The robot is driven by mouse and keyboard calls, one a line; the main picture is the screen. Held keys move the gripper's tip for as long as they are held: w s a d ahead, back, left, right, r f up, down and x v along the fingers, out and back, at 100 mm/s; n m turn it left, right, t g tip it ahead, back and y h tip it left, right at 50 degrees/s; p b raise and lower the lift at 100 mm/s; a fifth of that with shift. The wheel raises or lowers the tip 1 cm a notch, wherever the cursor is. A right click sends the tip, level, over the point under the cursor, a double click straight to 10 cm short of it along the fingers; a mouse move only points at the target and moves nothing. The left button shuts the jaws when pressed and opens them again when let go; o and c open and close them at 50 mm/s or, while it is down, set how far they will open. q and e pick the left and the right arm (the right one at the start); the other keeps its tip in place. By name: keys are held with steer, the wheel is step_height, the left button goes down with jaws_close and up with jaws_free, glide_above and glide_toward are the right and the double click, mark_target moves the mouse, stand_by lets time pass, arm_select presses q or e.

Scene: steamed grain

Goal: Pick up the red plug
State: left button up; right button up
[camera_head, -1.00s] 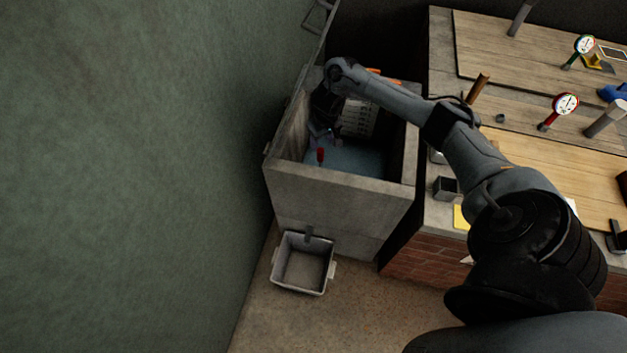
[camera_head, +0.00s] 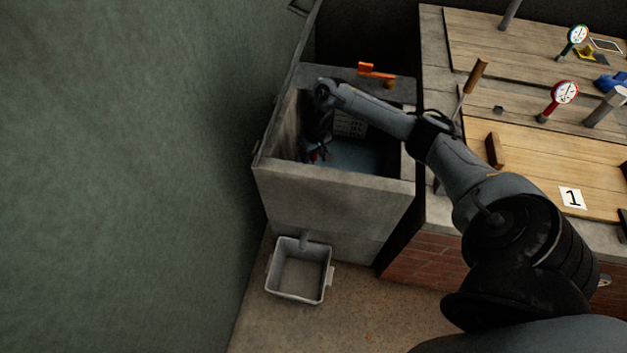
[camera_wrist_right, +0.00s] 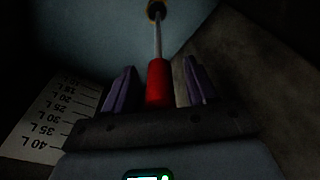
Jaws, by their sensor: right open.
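The red plug (camera_wrist_right: 158,82) has a red handle on a thin metal rod that runs down to a brass-coloured end at the bottom of the tank. In the right wrist view my right gripper (camera_wrist_right: 159,88) is open, with one purple finger on each side of the red handle and a visible gap on both sides. In the head view a small red part of the plug (camera_head: 313,156) shows inside the grey concrete tank (camera_head: 335,197), beside my right gripper (camera_head: 322,152), which is down in the tank and mostly in shadow. My left gripper is not in view.
A white scale plate (camera_wrist_right: 55,118) with litre marks is on the tank's inner wall. An orange handle (camera_head: 375,71) is on the tank's back rim. A grey bin (camera_head: 299,271) stands below the tank's front. A workbench (camera_head: 545,150) with gauges is at the right.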

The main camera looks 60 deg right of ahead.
steer(key=shift+c, duration=0.3)
jaws_close()
steer(key=shift+r, duration=0.15)
